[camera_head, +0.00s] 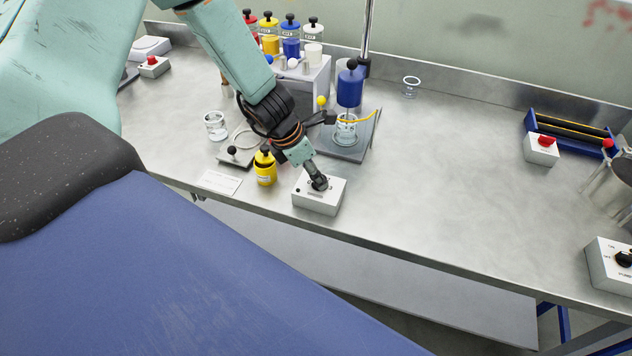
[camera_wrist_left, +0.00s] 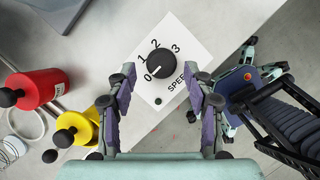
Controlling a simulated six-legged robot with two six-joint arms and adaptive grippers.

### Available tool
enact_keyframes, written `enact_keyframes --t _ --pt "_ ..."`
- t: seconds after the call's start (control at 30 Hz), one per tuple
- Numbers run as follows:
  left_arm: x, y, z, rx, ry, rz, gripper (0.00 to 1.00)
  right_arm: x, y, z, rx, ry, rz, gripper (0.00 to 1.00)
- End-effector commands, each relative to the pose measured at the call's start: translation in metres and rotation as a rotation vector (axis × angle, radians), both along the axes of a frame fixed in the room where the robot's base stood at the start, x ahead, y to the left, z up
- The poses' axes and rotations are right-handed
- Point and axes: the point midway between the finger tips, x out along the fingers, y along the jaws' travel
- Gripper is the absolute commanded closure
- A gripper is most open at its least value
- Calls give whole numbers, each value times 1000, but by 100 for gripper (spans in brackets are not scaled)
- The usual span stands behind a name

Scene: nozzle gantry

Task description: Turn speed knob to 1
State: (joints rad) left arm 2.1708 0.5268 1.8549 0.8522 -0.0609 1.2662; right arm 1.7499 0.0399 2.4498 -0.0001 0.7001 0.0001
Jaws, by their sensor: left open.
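The speed box (camera_head: 330,200) is a small white box near the table's front edge. In the left wrist view its white face (camera_wrist_left: 190,77) shows a round black knob (camera_wrist_left: 167,60) with the marks 0, 1, 2, 3 and the word SPEED. A small pale mark on the knob appears to face 0. My left gripper (camera_wrist_left: 165,80) is open, with its fingers on both sides of the knob's area. In the head view the left gripper (camera_head: 318,183) reaches down over the box and hides most of the knob. Contact with the knob cannot be told. My right gripper is not in view.
A grey plate (camera_head: 350,150) with a glass beaker and blue nozzle is behind.

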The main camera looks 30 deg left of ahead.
Motion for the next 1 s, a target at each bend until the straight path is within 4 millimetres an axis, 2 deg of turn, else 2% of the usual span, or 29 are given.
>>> enact_keyframes --t 0.03,0.2,0.6,1.0 --pt "1 -1 -8 1 0 -2 48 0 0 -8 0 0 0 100" --pt "4 -3 -15 0 1 1 48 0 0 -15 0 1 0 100" --pt "6 -4 -16 0 0 1 48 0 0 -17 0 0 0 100" --pt "5 -4 -16 -1 0 2 81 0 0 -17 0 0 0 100"
